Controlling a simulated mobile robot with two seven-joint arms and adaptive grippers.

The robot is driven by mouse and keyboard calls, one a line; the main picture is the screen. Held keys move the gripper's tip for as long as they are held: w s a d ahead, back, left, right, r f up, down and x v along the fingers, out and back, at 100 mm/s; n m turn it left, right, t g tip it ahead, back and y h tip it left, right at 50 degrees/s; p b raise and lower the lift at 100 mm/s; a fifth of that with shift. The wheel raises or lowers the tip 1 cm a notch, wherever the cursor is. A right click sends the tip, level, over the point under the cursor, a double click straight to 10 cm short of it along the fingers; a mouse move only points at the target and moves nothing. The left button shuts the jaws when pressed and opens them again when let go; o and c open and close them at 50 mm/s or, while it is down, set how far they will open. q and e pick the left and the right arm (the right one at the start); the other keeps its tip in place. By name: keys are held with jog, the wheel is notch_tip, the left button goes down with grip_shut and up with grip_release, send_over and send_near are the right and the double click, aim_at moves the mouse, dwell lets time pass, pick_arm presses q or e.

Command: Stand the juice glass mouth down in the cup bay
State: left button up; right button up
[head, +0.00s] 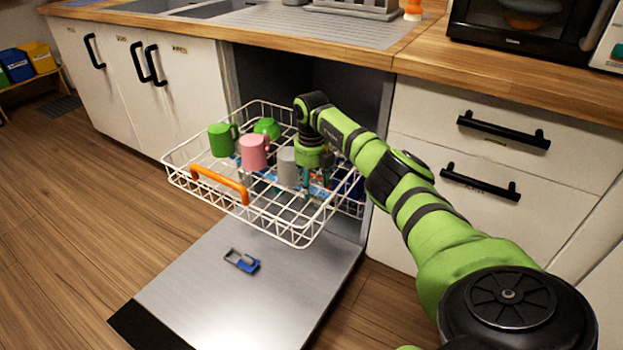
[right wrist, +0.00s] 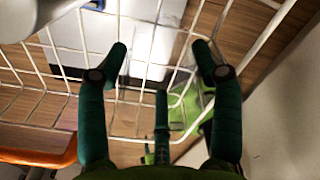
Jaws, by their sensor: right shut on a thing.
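My right gripper (head: 315,183) is over the right part of the white wire rack (head: 297,243), pointing down between the rack's wires. In the right wrist view its fingers (right wrist: 160,68) are spread around a clear space. The juice glass is see-through and its outline barely shows between them, so I cannot tell which way its mouth faces or whether it touches the rack. A grey cup (head: 288,167) stands just left of the gripper; its side also shows in the right wrist view (right wrist: 35,15). My left gripper is out of view.
A pink mug (head: 254,152), a green mug (head: 221,140) and a green cup (head: 267,128) stand in the rack to the left. The rack has an orange handle (head: 219,184). The dishwasher door (head: 240,300) lies open below. The worktop (head: 500,70) is behind.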

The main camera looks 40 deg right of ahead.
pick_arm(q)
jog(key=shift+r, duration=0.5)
pick_arm(e)
jog(key=shift+f, duration=0.35)
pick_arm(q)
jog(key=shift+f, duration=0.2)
pick_arm(e)
jog(key=shift+f, duration=0.35)
jog(key=o, duration=1.4)
notch_tip(320, 180, up, 12)
